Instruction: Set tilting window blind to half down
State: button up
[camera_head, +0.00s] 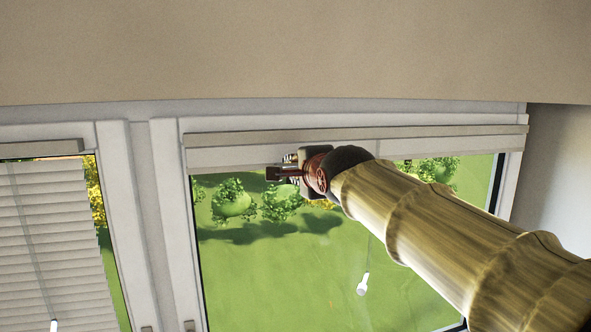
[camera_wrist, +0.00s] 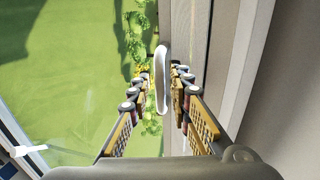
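The blind (camera_head: 235,158) on the right window is gathered up at the top of the frame, with its bottom edge a little above the green view outside. In the wrist view it shows as a narrow striped band (camera_wrist: 198,35) right of the fingers. My gripper (camera_head: 283,166) is at this lower edge, left of the blind's middle. In the wrist view a slim white handle (camera_wrist: 162,82) stands between the fingertips of my gripper (camera_wrist: 160,90). The fingers are apart, with small gaps to the handle on both sides. In the head view my gripper hides the handle.
A left window has its own blind (camera_head: 45,235) hanging down. A white pull (camera_head: 363,284) hangs on a cord before the right pane and also shows in the wrist view (camera_wrist: 30,150). Window frames (camera_head: 155,220) and the wall above bound the space.

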grip_shut()
dwell(0.6)
